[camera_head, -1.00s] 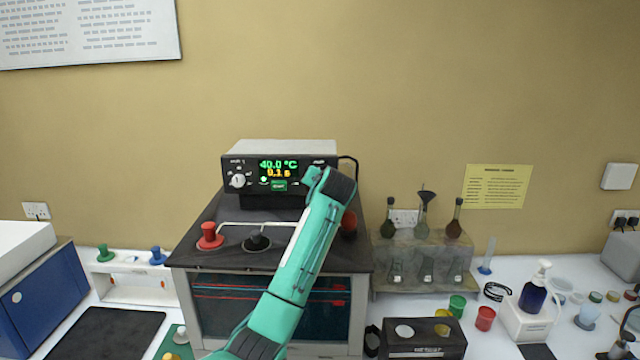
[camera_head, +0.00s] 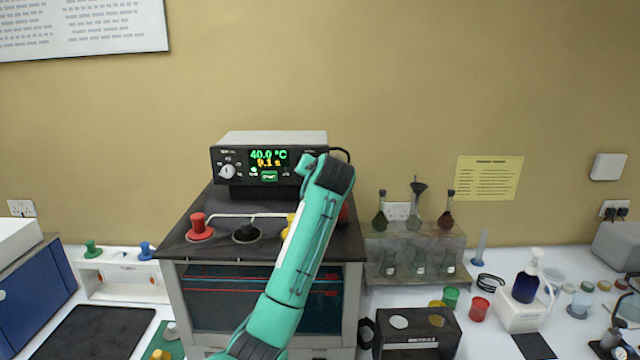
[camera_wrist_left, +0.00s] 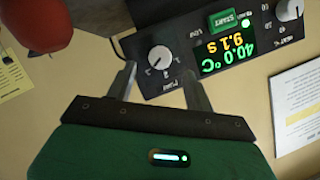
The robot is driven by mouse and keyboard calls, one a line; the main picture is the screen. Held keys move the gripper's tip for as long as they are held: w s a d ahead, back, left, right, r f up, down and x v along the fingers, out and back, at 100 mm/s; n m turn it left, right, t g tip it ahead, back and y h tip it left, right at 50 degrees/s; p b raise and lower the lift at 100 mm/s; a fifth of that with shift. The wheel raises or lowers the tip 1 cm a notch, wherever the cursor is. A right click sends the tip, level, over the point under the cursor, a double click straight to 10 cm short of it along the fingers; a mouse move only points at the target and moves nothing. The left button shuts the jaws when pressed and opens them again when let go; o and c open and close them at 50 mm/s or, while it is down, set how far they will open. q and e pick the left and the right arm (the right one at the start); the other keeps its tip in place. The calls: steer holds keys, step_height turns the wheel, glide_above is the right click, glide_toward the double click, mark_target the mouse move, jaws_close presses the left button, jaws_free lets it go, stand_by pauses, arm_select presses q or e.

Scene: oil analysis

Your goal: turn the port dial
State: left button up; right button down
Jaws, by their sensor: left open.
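The port dial (camera_wrist_left: 160,58) is a round white knob with a numbered scale on the front of a black control box (camera_head: 270,138). It appears upside down in the left wrist view and is hidden behind my wrist in the head view. My left gripper (camera_wrist_left: 161,76) is open, with one finger to each side of the dial. I cannot tell whether the fingers touch it. The display (camera_head: 268,160) reads 40.0 °C and 9.1 s, above a green START button (camera_head: 269,176). My right gripper is not in view.
A second dial (camera_head: 228,171) is on the box's left side. Below, the dark bath top (camera_head: 215,248) carries red (camera_head: 201,226), black (camera_head: 246,233) and yellow (camera_head: 291,219) stoppers. A flask rack (camera_head: 415,243) stands to the right.

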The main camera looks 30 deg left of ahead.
arm_select(q)
steer(key=b+v, duration=0.3)
steer(key=v, duration=0.5)
steer(key=shift+s+d, duration=0.1)
